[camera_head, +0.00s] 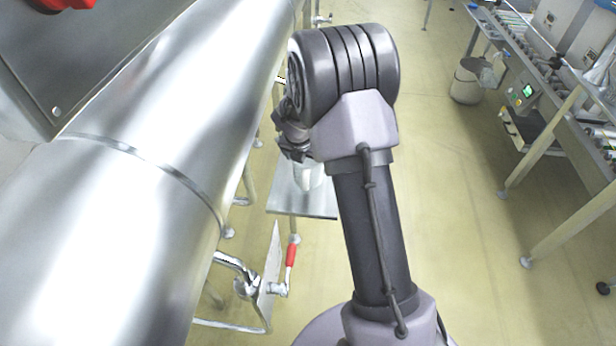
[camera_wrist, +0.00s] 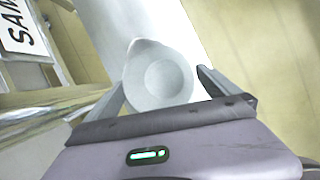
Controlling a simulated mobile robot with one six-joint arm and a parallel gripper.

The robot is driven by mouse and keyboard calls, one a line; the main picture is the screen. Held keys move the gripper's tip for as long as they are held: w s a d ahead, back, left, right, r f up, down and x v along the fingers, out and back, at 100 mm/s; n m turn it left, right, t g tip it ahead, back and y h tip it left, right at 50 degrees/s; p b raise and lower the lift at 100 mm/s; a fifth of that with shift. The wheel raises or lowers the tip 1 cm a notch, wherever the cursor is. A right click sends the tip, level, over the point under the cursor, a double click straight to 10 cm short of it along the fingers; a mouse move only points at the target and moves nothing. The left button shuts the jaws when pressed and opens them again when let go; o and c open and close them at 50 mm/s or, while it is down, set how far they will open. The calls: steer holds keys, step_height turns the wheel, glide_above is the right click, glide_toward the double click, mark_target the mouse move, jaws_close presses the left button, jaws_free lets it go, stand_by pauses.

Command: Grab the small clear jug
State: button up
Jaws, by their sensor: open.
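The small clear jug (camera_wrist: 155,78) shows in the wrist view as a pale, translucent round vessel with a small spout, seen from above. It stands on a narrow metal shelf (camera_wrist: 190,28). My gripper (camera_wrist: 162,85) is open, with one finger on each side of the jug; I cannot tell whether either finger touches it. In the head view the jug (camera_head: 309,174) is partly hidden behind my arm, above the small shelf (camera_head: 300,205). My gripper is mostly hidden there by my own wrist.
A large shiny steel pipe (camera_head: 130,220) fills the left. A valve with a red handle (camera_head: 291,254) is below the shelf. A conveyor bench (camera_head: 560,120) and a white bucket (camera_head: 466,85) stand at the right. The floor between is clear.

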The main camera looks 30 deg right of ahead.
steer(key=shift+r, duration=0.1)
steer(key=c, duration=1.7)
steer(key=shift+c, duration=0.2)
steer(key=shift+r, duration=0.1)
